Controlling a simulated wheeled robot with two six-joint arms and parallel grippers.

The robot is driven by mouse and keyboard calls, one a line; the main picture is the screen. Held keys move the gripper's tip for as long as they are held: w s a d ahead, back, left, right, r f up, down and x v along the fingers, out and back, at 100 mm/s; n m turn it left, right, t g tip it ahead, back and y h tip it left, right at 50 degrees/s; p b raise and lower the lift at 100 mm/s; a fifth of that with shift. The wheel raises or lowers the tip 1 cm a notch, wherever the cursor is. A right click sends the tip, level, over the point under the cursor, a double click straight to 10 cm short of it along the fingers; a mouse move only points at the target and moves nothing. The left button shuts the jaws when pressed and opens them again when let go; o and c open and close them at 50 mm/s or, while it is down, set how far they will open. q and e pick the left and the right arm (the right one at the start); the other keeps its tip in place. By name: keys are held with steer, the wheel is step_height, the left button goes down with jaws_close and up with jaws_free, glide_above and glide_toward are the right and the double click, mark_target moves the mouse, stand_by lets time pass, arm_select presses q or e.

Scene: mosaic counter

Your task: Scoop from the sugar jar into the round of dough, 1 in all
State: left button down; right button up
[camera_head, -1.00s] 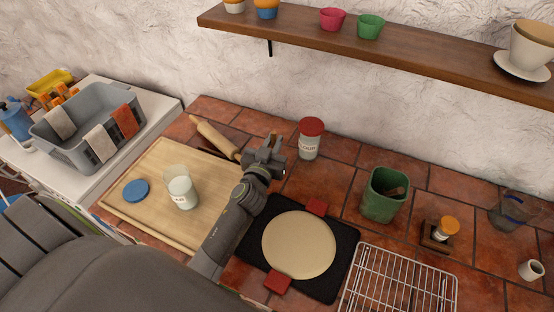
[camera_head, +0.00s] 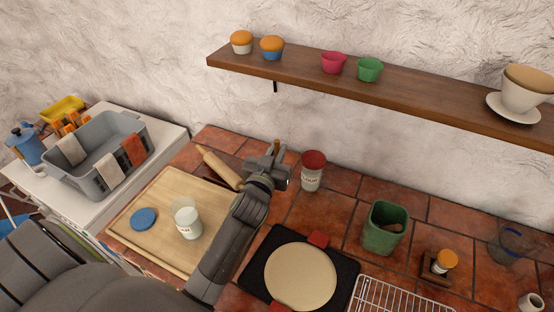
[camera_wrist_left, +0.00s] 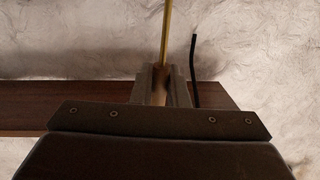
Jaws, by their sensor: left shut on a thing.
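The open glass jar (camera_head: 187,222) with white contents stands on the wooden board (camera_head: 165,205); its label is too small to read surely. A blue lid (camera_head: 144,218) lies beside it. The pale round of dough (camera_head: 300,277) lies flat on a black mat (camera_head: 258,262). My left gripper (camera_head: 277,158) is above the counter behind the board, apart from jar and dough. In the left wrist view it is shut on a thin brass-coloured rod (camera_wrist_left: 167,35); the rod's far end is out of view. My right gripper is not in view.
A red-lidded jar (camera_head: 312,178) stands just right of my left gripper. A rolling pin (camera_head: 220,168) lies behind the board. A green crock (camera_head: 383,230), a small orange-topped jar (camera_head: 444,261) and a wire rack (camera_head: 400,298) are to the right. A wooden shelf (camera_head: 420,93) overhangs the back.

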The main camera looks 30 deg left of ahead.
arm_select(q)
steer(key=shift+s+a+r, duration=0.2)
steer(key=shift+r, duration=0.15)
steer(key=s+a+r+n+g+y, duration=0.5)
steer(key=s+a+n+g+y, duration=0.15)
steer(key=s, duration=0.45)
steer(key=s+a+r+n+g+y, duration=0.4)
steer(key=s+a+n+g+y, duration=0.25)
steer(key=s, duration=0.45)
step_height(320, 180, down, 13)
steer(key=a+m+t+y+b, duration=0.1)
steer(key=b, duration=1)
steer(key=shift+s+a+r+b, duration=0.15)
steer(key=shift+a+r+b, duration=0.1)
steer(key=shift+b, duration=0.1)
step_height(320, 180, up, 11)
steer(key=p, duration=0.9)
steer(key=shift+f, duration=0.15)
